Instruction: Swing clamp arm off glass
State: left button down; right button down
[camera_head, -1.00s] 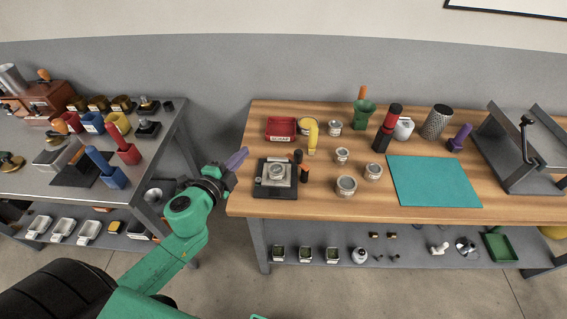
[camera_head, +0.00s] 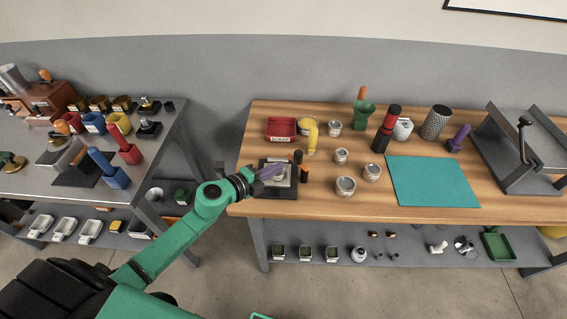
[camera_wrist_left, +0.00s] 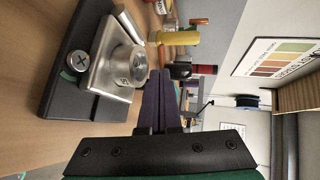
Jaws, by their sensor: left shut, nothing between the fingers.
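A black-based fixture (camera_head: 290,190) sits at the left end of the wooden bench. I cannot clearly tell the clamp arm apart from the other silver parts. My left gripper (camera_head: 277,169) has its purple fingers closed and empty over the fixture in the head view, hiding part of it. In the left wrist view the fingers (camera_wrist_left: 162,85) are beside the glass; contact cannot be told. My right gripper is not in view.
Dark and orange upright handles (camera_head: 299,164) stand just right of the fixture, with a yellow tool (camera_head: 312,136) behind. Several tins and a red tray (camera_head: 281,129) are nearby. A teal mat (camera_head: 433,181) lies clear to the right. A metal side table (camera_head: 165,140) stands left across a gap.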

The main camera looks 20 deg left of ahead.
aim_at(292, 161)
pick_arm(q)
jog(key=x, duration=0.3)
jog(key=shift+w+d, duration=0.15)
jog(key=shift+w+f+m+h+b, duration=0.1)
jog(key=shift+w+m+h+b, duration=0.05)
jog(key=shift+m+h+b, duration=0.35)
